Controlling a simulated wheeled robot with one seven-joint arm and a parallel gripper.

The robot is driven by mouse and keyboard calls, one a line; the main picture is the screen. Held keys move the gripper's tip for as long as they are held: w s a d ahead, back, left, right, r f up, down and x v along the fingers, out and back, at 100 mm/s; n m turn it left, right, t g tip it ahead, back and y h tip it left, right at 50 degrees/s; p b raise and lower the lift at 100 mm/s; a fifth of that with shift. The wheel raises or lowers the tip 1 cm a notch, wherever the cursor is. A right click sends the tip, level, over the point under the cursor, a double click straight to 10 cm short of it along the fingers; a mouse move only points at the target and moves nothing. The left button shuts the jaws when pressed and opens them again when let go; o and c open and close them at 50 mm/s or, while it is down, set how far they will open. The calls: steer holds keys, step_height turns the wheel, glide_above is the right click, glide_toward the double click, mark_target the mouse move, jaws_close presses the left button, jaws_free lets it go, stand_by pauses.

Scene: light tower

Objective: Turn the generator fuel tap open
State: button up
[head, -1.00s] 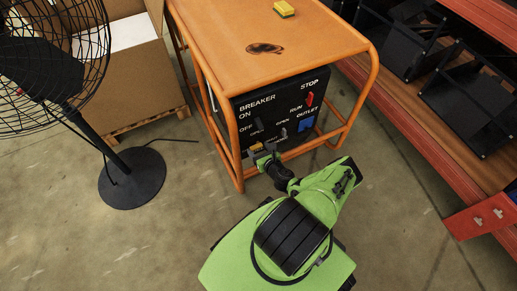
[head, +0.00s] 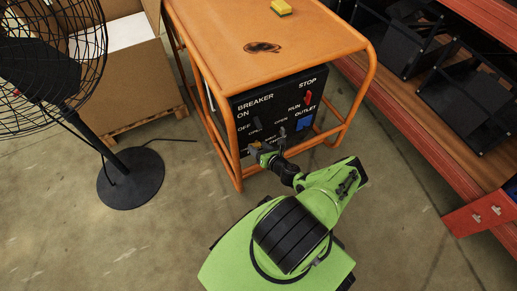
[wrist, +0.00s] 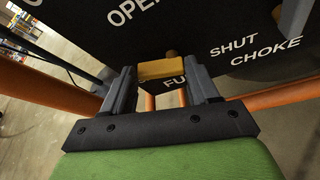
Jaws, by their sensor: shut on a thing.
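The orange-framed generator (head: 235,140) stands ahead with a black control panel (head: 280,100). The yellow fuel tap (wrist: 162,68) shows low on the panel in the wrist view, below "OPEN" and left of "SHUT". My gripper (wrist: 160,85) is shut on the tap, with one finger at each side of it. In the head view my gripper (head: 266,149) is at the panel's lower left and mostly hides the tap. The tap's exact angle is hard to tell.
A red switch (head: 308,97) and a blue outlet (head: 304,122) are on the panel's right. Generator frame tubes run close around my gripper. A black fan (head: 130,178) stands at left, and a shelf rack (head: 400,110) at right. Floor between is clear.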

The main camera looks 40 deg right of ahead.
steer(key=m+y, duration=0.1)
steer(key=d+m+t+y, duration=0.1)
steer(key=m, duration=0.1)
steer(key=shift+s, duration=0.1)
steer(key=shift+d+r+m+t+y, duration=0.15)
steer(key=shift+m+t+y, duration=0.2)
steer(key=shift+m, duration=0.45)
steer(key=shift+s, duration=0.1)
steer(key=o, duration=1.1)
steer(key=shift+c, duration=0.2)
steer(key=p+v, duration=0.2)
steer(key=v, duration=1.3)
steer(key=shift+s, duration=0.35)
